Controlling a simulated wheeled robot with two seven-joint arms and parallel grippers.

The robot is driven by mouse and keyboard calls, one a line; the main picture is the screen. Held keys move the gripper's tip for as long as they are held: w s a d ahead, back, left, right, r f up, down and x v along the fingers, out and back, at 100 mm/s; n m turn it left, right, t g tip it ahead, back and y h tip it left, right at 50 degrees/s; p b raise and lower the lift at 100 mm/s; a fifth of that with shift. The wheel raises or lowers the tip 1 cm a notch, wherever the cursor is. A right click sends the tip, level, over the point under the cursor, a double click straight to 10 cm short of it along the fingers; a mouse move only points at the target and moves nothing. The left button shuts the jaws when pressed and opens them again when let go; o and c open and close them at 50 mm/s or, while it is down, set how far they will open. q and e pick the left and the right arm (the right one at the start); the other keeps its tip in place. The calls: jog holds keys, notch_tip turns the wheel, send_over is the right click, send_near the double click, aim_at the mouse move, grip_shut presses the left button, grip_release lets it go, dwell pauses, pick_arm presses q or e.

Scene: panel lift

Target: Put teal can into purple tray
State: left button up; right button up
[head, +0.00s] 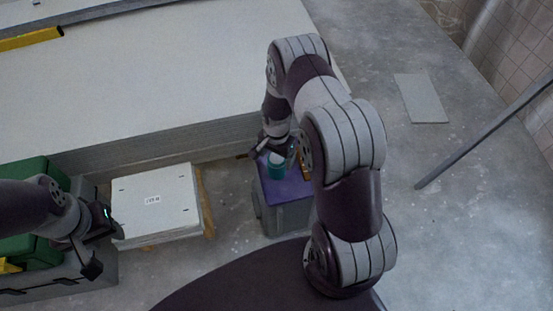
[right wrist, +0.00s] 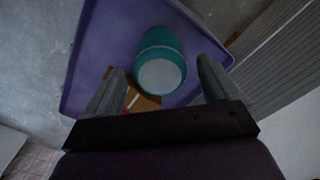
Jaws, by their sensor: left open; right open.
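The teal can (right wrist: 162,48) with a pale top stands on the purple tray (right wrist: 90,52), between and just beyond the fingertips of my right gripper (right wrist: 162,78). That gripper is open, with a gap visible on both sides of the can. In the head view the teal can (head: 274,172) shows partly under my right gripper (head: 272,148), over the purple tray (head: 285,192) on a grey box. My left gripper (head: 104,242) is open and empty at the lower left, away from the tray.
A small brown and orange item (right wrist: 140,103) lies on the tray beside the can. A stack of white panels (head: 160,205) lies left of the grey box. A large pale panel stack (head: 150,80) fills the back. A pole (head: 480,140) leans at the right.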

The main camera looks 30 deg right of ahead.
notch_tip(320, 180, up, 7)
jog(key=shift+r+p, duration=0.15)
jog(key=shift+p, duration=1)
pick_arm(q)
notch_tip(320, 180, up, 3)
jog(key=shift+r, duration=0.2)
pick_arm(e)
jog(key=s+a+r+n, duration=0.4)
jog(key=s+r+n, duration=0.2)
jog(key=r, duration=0.4)
jog(key=s+a+r+n+t, duration=0.1)
jog(key=s+a+r+n, duration=0.2)
jog(key=s+r+n, duration=0.3)
notch_tip(320, 180, up, 4)
jog(key=shift+s+a+f, duration=0.1)
jog(key=shift+s+a, duration=0.25)
jog(key=shift+s, duration=0.6)
